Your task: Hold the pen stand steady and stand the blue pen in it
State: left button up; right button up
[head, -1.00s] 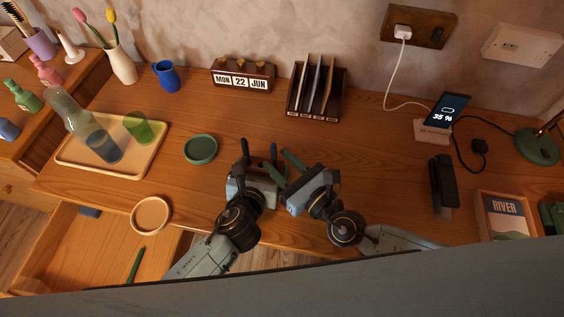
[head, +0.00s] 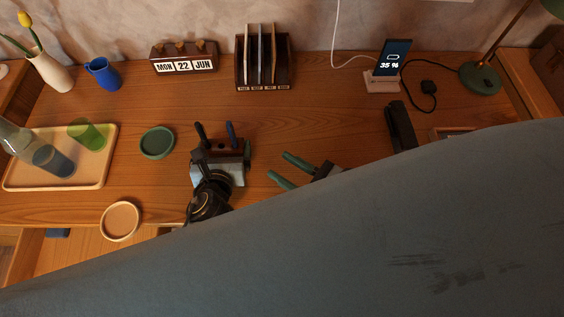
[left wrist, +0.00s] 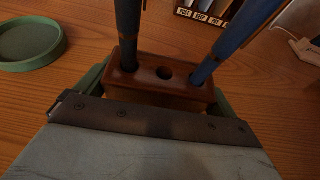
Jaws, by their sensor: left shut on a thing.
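The brown wooden pen stand (head: 228,146) is on the desk. My left gripper (head: 220,153) is shut on it, with green fingers against both ends in the left wrist view (left wrist: 160,92). The blue pen (head: 231,132) stands in the stand's right hole, leaning to the right in the left wrist view (left wrist: 240,38). A dark pen (left wrist: 128,30) stands in the left hole. The middle hole is empty. My right gripper (head: 287,170) is open and empty, to the right of the stand and apart from it. Its wrist is partly hidden.
A green dish (head: 157,142) lies left of the stand. A tray (head: 98,172) with glasses is further left, and a round wooden dish (head: 121,221) is near the front edge. A dark object (head: 401,126) lies at right. My own grey body hides the lower right.

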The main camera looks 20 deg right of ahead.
pick_arm(q)
jog(key=o, duration=0.7)
